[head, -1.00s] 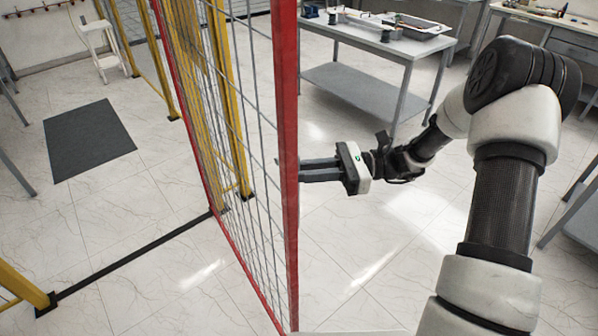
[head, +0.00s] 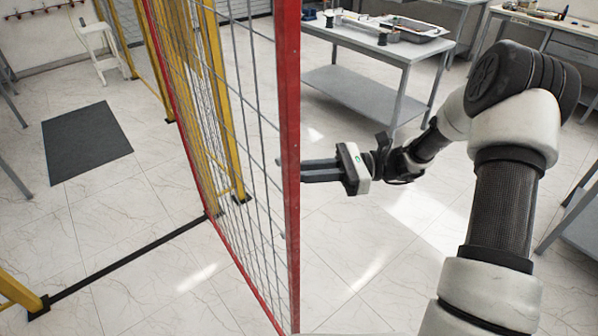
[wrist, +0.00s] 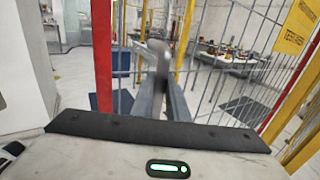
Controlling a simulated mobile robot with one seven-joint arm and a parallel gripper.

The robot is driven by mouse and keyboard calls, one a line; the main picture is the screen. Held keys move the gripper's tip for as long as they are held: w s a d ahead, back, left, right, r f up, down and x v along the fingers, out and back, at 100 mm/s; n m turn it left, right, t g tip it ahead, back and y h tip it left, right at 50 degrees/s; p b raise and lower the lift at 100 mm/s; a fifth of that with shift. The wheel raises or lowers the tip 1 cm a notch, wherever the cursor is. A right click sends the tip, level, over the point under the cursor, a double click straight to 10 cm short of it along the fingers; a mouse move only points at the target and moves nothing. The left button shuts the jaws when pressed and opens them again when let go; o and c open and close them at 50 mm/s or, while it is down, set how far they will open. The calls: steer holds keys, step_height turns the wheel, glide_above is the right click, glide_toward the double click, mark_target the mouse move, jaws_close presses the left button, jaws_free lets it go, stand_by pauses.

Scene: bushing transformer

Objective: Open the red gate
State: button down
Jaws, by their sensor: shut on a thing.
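The red gate (head: 289,160) has a red frame with wire mesh. In the head view it stands swung out at an angle from the black floor strip of the opening, its near upright close to my gripper. My gripper (head: 308,171) reaches from the right, its fingertips hidden behind that upright. In the wrist view my gripper (wrist: 160,88) is shut on a blurred grey handle (wrist: 158,52), and a red upright (wrist: 103,60) stands just left of it. The exact contact is blurred.
Yellow fence posts (head: 224,100) stand behind the gate. A dark mat (head: 88,138) lies on the floor beyond the opening. A grey workbench (head: 375,55) with items stands behind my arm. The tiled floor between the gate and the bench is clear.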

steer(key=c, duration=1.7)
jaws_free()
steer(key=shift+w+a, duration=0.2)
steer(key=shift+c, duration=0.2)
steer(key=shift+d, duration=0.1)
steer(key=w+d+b, duration=0.2)
steer(key=d, duration=1.5)
steer(key=shift+d, duration=0.15)
steer(key=shift+w, duration=0.1)
